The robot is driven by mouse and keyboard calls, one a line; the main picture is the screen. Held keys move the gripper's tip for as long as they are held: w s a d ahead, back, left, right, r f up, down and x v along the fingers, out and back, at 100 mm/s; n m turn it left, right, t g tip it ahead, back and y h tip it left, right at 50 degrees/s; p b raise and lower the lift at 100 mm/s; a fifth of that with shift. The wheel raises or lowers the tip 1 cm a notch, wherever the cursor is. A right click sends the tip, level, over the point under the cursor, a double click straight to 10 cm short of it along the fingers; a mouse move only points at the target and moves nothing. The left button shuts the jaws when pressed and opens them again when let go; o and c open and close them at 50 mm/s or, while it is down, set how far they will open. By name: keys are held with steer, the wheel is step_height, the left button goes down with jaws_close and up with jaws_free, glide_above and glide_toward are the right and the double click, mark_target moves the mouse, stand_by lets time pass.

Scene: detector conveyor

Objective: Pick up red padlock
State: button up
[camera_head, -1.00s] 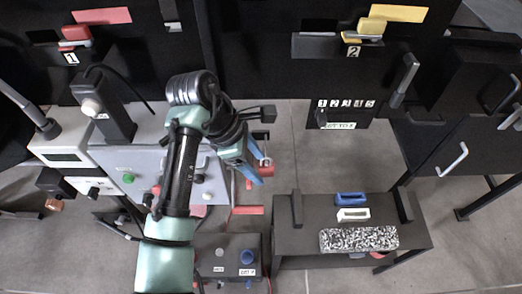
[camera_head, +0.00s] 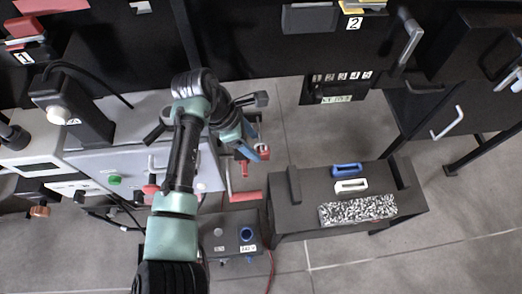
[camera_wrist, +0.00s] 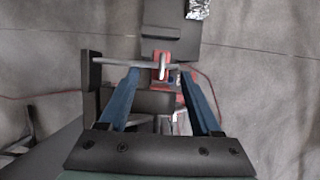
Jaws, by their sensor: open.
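The red padlock (camera_wrist: 160,60), with a pale shackle, shows in the wrist view at a thin grey bar, just ahead of and between my fingertips. I cannot tell whether it hangs on the bar. In the head view a small red and pale piece (camera_head: 264,151), which looks like the same padlock, is beside my blue fingertips. My gripper (camera_wrist: 160,75) is open, with one blue finger on each side of the padlock and nothing clasped. In the head view my gripper (camera_head: 257,150) is at the right end of the grey machine.
The grey machine (camera_head: 135,155) stands left of my gripper. A small dark box with a blue knob (camera_head: 246,234) is below. A black bench (camera_head: 290,215) at right holds a blue item (camera_head: 346,170), a white item (camera_head: 351,186) and a speckled block (camera_head: 358,208).

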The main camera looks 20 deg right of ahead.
mark_target(259, 150)
steer(key=x, duration=0.4)
steer(key=shift+f, duration=0.4)
jaws_close()
